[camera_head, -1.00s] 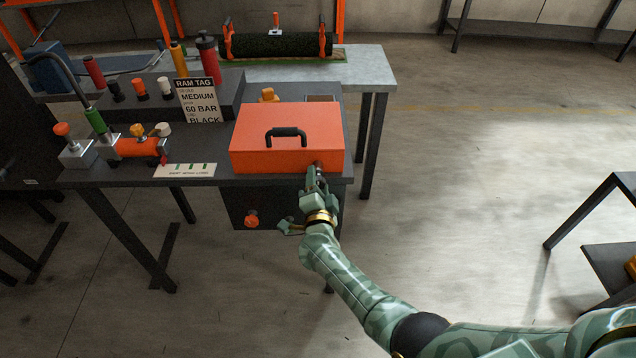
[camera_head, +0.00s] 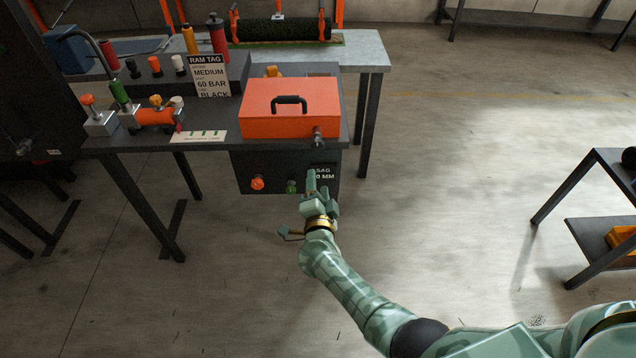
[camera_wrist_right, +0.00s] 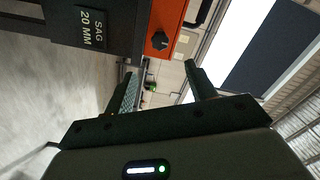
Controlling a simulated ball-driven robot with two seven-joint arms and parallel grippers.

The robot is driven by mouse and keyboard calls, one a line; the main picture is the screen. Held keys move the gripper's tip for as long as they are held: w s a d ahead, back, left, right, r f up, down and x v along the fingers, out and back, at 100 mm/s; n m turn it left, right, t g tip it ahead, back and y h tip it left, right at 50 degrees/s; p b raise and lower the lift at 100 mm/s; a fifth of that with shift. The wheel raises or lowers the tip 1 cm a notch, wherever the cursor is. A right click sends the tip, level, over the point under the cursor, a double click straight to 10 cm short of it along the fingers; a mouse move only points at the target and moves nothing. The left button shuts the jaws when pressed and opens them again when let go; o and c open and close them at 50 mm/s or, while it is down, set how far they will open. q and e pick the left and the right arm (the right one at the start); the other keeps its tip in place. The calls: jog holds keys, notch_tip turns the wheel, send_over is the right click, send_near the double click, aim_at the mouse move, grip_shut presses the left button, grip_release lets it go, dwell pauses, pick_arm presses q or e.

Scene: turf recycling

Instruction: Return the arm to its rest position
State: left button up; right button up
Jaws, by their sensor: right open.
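My right arm reaches in from the lower right in the head view. Its right gripper (camera_head: 313,185) is in front of the bench, below the orange box's front edge, and looks apart from it. In the right wrist view the two fingers of the right gripper (camera_wrist_right: 160,85) stand apart with nothing held between them. The orange box (camera_head: 290,110) has a black handle on its closed top. A dark knob (camera_head: 317,137) sits at its front right; the knob (camera_wrist_right: 160,41) also shows in the right wrist view, beyond the fingers. My left gripper is not in view.
A black panel below the bench carries a SAG label (camera_head: 322,173), an orange knob (camera_head: 258,183) and a green one (camera_head: 291,187), close to the right gripper. A low dark shelf (camera_head: 600,235) stands at the right. Open floor (camera_head: 450,180) lies between.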

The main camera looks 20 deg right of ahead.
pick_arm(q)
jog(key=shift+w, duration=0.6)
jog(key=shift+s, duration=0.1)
